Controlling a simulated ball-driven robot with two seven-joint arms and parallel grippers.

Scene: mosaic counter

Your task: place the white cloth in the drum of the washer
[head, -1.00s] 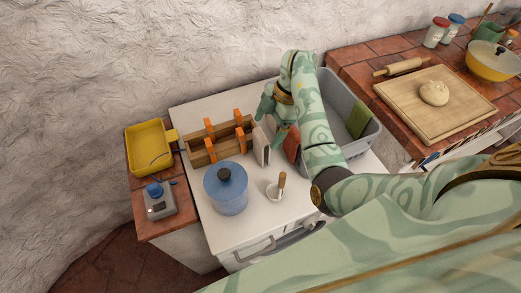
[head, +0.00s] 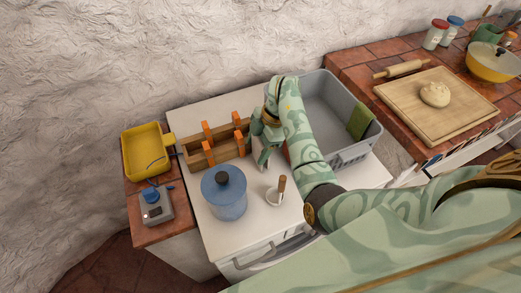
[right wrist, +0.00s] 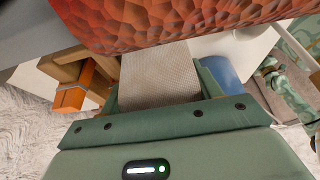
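My right gripper (head: 262,158) is down between the wooden rack and the grey basket, where a pale cloth stood. In the right wrist view the white ribbed cloth (right wrist: 160,75) lies between its two fingers, which stand apart on either side of it. I see no clear grip on the cloth. In the head view the gripper mostly hides the cloth. The white appliance (head: 225,244) under the counter has a grey bar handle on its front; no drum opening shows. My left gripper is not in view.
The grey basket (head: 349,157) has a green cloth (head: 360,121) over its right rim. A yellow tray (head: 146,149) is left.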

